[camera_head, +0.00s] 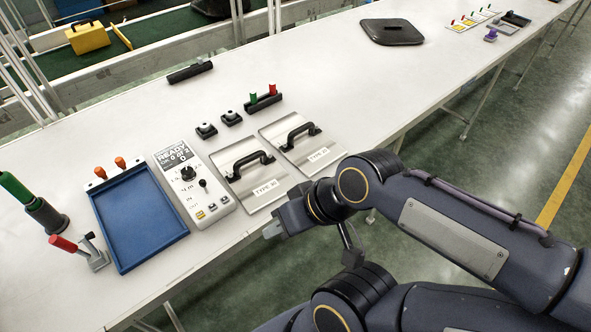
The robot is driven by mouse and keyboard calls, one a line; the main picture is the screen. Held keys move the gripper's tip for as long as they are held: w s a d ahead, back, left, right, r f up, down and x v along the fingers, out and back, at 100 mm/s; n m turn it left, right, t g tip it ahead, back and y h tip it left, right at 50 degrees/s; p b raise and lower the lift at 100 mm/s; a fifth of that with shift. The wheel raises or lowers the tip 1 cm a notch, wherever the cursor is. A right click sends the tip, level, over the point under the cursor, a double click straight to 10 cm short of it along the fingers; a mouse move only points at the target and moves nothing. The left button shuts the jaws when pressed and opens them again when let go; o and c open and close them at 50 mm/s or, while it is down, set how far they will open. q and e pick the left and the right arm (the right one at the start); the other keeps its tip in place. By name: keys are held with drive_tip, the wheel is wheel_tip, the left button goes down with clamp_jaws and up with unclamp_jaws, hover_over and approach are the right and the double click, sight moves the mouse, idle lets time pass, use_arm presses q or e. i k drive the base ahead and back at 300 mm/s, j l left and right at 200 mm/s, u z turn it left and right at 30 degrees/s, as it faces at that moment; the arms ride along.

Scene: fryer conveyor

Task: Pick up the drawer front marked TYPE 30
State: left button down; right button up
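Two flat metallic drawer fronts with black bar handles lie side by side on the white table. The left drawer front (237,153) has a white label that seems to read TYPE 30. The right drawer front (279,129) has a similar label; its number is too small to read surely. My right gripper (271,231) is at the table's front edge, just below the left drawer front and apart from both handles. Only a pale fingertip part shows, so its opening cannot be told. My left gripper is out of view.
A blue tray (141,224) and a white control box (207,207) stand left of the drawer fronts. Small black switches (206,130) and a red-and-green button block (263,103) sit behind them. A black lid (392,32) lies farther back; the table between is mostly clear.

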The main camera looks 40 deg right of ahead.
sight(259, 181)
drive_tip(key=z, duration=1.05)
drive_tip(key=i+l+u, duration=0.25)
drive_tip(key=u, duration=0.2)
drive_tip(key=i+l+u, duration=0.2)
drive_tip(key=l+u, duration=0.3)
drive_tip(key=i+j, duration=0.05)
drive_tip(key=j, duration=0.05)
